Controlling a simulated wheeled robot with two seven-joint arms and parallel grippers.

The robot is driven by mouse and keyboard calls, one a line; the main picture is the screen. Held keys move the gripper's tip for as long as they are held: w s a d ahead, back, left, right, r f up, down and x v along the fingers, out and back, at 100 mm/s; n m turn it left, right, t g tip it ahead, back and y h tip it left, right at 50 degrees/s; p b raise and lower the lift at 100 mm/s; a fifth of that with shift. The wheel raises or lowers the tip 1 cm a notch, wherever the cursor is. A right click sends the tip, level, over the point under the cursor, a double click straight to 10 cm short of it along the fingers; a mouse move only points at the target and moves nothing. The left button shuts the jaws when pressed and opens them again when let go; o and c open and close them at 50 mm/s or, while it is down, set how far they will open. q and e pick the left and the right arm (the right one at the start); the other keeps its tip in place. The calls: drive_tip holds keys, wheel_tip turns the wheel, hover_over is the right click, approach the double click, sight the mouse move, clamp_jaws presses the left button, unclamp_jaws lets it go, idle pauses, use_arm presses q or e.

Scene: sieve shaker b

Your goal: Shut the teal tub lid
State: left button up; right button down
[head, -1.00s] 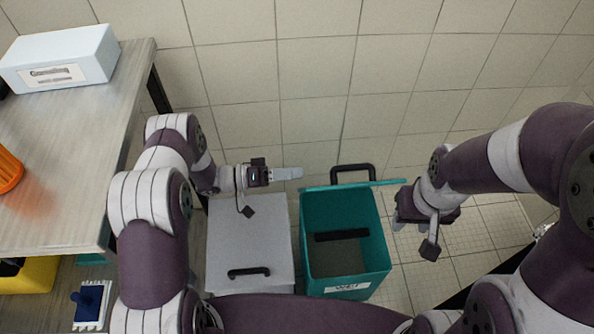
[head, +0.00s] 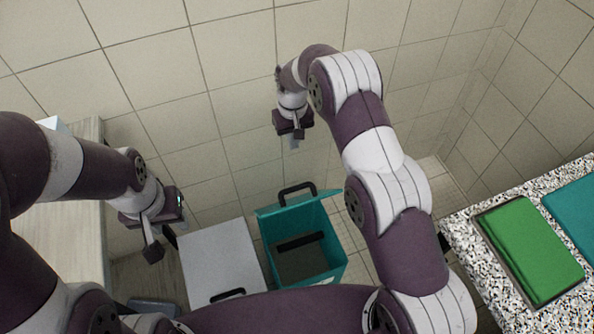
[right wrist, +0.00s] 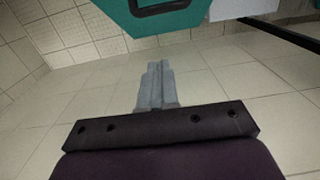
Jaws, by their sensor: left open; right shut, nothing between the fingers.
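The teal tub (head: 334,262) stands on the floor with its top open and its dark inside showing. Its teal lid (head: 290,205) stands raised at the back edge, seen nearly edge-on, with a black handle (head: 296,187) at its back. My right gripper (head: 294,142) is shut and empty, above and behind the lid in the picture, apart from it. In the right wrist view its closed fingers (right wrist: 157,85) point toward the floor, and a teal surface (right wrist: 190,16) with a black handle lies beyond them. My left gripper (head: 172,236) is open, left of the grey-lidded tub.
A closed grey-lidded tub (head: 215,262) stands directly left of the teal tub. A wooden-topped table (head: 60,245) is at the left. A speckled counter (head: 478,262) with a green item (head: 532,250) is at the right. The tiled wall is behind.

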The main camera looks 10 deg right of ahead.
drive_tip(key=s+f+p, duration=0.1)
drive_tip(key=s+f, duration=0.2)
drive_tip(key=f, duration=0.9)
drive_tip(key=shift+s+d+f, duration=0.2)
drive_tip(key=shift+d+f, duration=0.05)
drive_tip(key=shift+f, duration=0.05)
